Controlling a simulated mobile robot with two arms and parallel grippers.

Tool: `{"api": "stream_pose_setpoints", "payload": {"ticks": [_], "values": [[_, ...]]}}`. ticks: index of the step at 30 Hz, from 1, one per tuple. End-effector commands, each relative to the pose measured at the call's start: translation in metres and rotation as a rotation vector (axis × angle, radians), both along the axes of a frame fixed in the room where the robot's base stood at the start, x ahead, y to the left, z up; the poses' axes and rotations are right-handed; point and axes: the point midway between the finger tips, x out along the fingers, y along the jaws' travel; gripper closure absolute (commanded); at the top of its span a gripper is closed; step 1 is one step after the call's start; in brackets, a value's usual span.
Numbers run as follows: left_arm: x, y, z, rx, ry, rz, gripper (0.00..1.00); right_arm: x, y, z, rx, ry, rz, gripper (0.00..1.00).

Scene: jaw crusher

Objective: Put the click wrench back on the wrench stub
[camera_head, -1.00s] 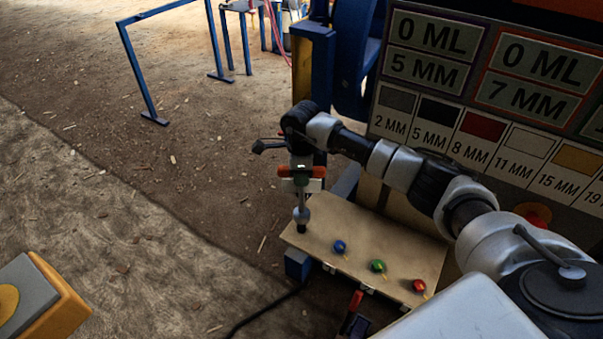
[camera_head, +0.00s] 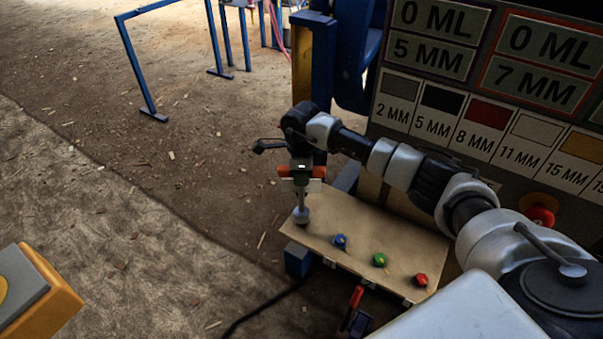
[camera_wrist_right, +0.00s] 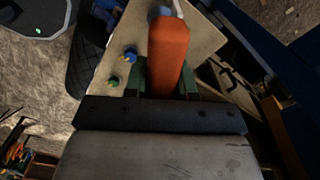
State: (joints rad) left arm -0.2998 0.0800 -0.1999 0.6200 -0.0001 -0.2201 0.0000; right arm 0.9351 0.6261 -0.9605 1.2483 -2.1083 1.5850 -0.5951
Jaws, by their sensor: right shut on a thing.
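The click wrench has an orange handle, also in the right wrist view (camera_wrist_right: 168,55), and a pale shaft with a rounded grey head (camera_head: 301,215). My right gripper (camera_head: 302,173) is shut on the orange handle and holds the wrench upright, head down. The head is at the left end of the tan panel (camera_head: 345,225) and seems to touch it. The wrench stub is not visible; the head may hide it. I cannot tell whether the head is seated on a stub. My left gripper is not in view.
Blue (camera_head: 339,241), green (camera_head: 379,260) and red (camera_head: 420,280) knobs sit along the panel. A large sign board (camera_head: 480,110) stands behind my right arm. A yellow and grey block (camera_head: 45,295) is at the lower left. The ground left of the panel is clear.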

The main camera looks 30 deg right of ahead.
Motion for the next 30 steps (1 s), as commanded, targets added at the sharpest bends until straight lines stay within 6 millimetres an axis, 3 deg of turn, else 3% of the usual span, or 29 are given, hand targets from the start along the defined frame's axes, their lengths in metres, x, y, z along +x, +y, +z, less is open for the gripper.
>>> {"api": "stream_pose_setpoints", "payload": {"ticks": [13,30], "values": [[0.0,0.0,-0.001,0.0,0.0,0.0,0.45,0.001,0.0,0.0,0.001,-0.003,0.0,1.0],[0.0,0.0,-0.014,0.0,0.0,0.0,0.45,0.001,0.0,-0.016,0.002,-0.003,-0.001,1.0]]}}
